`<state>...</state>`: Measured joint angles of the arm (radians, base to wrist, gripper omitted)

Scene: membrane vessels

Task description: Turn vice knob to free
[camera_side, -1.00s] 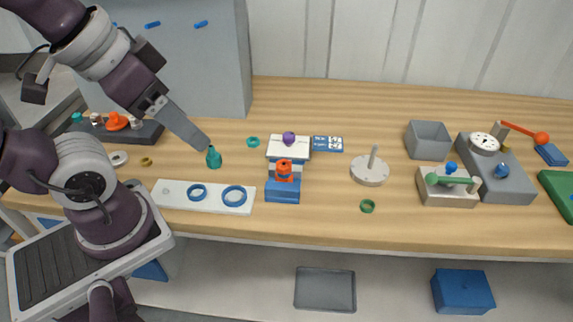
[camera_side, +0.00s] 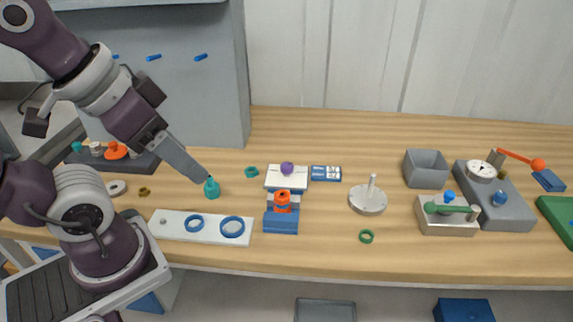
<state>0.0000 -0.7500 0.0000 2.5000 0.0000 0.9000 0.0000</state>
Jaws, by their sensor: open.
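The vice appears to be the small blue block (camera_side: 281,223) near the middle front of the table, with an orange knob (camera_side: 282,199) on it. A white plate with a purple knob (camera_side: 287,169) is right behind it. My gripper (camera_side: 206,179) is left of the vice, pointing down to the right, its tip at the top of a teal bottle-shaped piece (camera_side: 212,189). The jaws are open, though the fingers are too small to make out separately. I cannot tell whether they touch the teal piece.
A white board with blue rings (camera_side: 172,229) lies left of the vice. A round disc with a peg (camera_side: 368,201) stands to its right. Farther right are a grey bin (camera_side: 426,168) and a block with a green lever (camera_side: 447,224). A green ring (camera_side: 366,237) lies near the front edge.

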